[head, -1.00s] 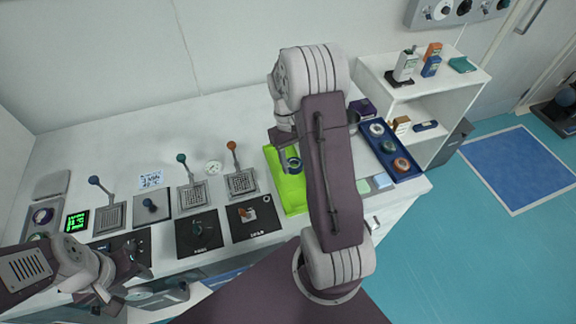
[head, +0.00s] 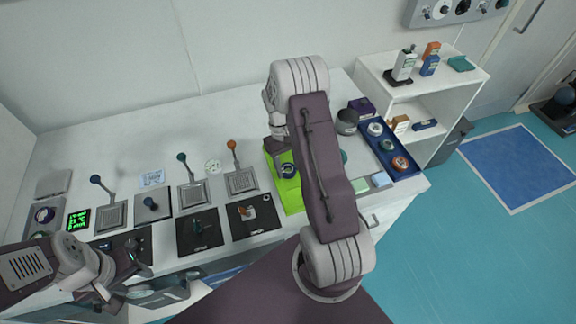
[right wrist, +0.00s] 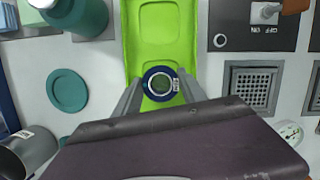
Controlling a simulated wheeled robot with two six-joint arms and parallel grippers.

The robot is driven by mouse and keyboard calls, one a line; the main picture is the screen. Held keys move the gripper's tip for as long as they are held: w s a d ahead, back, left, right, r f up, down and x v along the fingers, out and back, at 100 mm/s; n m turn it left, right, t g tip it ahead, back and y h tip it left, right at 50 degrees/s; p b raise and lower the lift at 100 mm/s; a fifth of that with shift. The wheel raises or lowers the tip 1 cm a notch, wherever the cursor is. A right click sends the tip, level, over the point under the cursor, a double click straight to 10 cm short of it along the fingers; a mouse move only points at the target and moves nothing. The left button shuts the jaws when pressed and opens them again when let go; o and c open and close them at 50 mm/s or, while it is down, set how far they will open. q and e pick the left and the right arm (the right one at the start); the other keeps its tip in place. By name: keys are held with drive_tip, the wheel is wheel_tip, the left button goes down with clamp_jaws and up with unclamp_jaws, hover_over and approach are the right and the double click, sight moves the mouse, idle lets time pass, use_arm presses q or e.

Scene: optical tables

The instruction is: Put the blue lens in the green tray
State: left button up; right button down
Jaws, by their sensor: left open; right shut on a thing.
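The blue lens (right wrist: 160,84) is a round ring with a dark blue rim and a clear centre. My right gripper (right wrist: 158,92) is shut on it, its two fingers at either side of the ring. In the head view the blue lens (head: 287,170) shows over the bright green tray (head: 292,197). The green tray (right wrist: 161,45) lies below the lens in the right wrist view; I cannot tell whether the lens touches its floor. My left gripper (head: 112,299) is open and empty, low at the left in front of the table.
A blue tray (head: 377,145) with several round parts lies right of my right arm. In the wrist view a teal bottle (right wrist: 80,15) and teal disc (right wrist: 68,90) are left of the green tray. Mounts and levers stand at the left.

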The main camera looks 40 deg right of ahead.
drive_tip(key=shift+f, duration=0.35)
drive_tip(key=c, duration=0.9)
unclamp_jaws()
drive_tip(key=shift+c, duration=0.2)
drive_tip(key=v, duration=1.3)
drive_tip(key=s+a+f+n+t, duration=0.1)
drive_tip(key=s+a+f+t, duration=0.2)
drive_tip(key=s+a, duration=1)
drive_tip(key=shift+s+a+t, duration=0.25)
drive_tip(key=shift+a+t, duration=0.45)
drive_tip(key=shift+a, duration=0.15)
